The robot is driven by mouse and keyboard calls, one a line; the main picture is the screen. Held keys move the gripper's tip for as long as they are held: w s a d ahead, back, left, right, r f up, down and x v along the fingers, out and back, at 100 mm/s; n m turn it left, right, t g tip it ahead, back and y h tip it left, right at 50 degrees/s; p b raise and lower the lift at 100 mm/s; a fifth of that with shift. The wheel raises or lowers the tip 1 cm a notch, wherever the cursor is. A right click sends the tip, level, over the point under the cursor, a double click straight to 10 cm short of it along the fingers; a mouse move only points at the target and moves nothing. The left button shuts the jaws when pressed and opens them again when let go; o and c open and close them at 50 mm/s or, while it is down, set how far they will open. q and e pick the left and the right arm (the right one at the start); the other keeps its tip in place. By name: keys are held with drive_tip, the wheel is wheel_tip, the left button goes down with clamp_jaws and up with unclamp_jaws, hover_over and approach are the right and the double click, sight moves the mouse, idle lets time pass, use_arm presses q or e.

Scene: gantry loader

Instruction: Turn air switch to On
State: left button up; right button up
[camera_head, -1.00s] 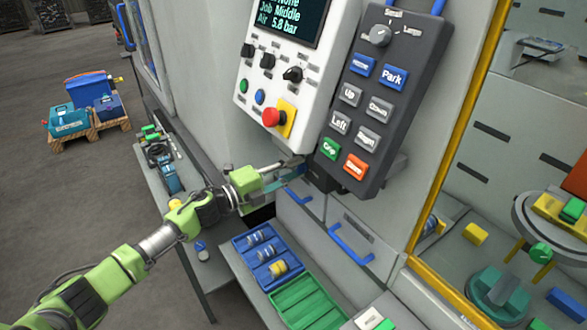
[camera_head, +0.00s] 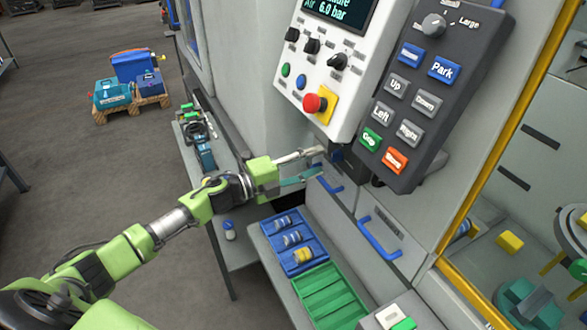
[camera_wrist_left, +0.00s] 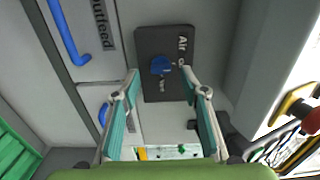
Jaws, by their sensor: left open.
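The air switch is a dark plate (camera_wrist_left: 150,42) with a blue knob (camera_wrist_left: 160,66), in the wrist view. White lettering on it includes "Air"; the other labels are too small to read, and I cannot tell which setting the knob points to. My left gripper (camera_wrist_left: 160,76) is open and empty, its fingertips either side of the knob in the picture, apart from it. In the head view, my left gripper (camera_head: 320,161) is below the white control panel (camera_head: 332,77), and the switch is mostly hidden there. The panel's display (camera_head: 340,14) reads 6.0 bar. The right gripper is not in view.
A dark button pendant (camera_head: 452,65) and a red stop button (camera_head: 314,103) sit above the gripper. Blue handles (camera_head: 378,237) are on the drawers below. A blue tray (camera_head: 291,240) and a green tray (camera_head: 330,297) are below. Yellow-framed glass is at right.

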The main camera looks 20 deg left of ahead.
use_arm(q)
drive_tip(key=v, duration=0.7)
drive_tip(key=shift+a, duration=0.15)
drive_tip(key=shift+s, duration=0.1)
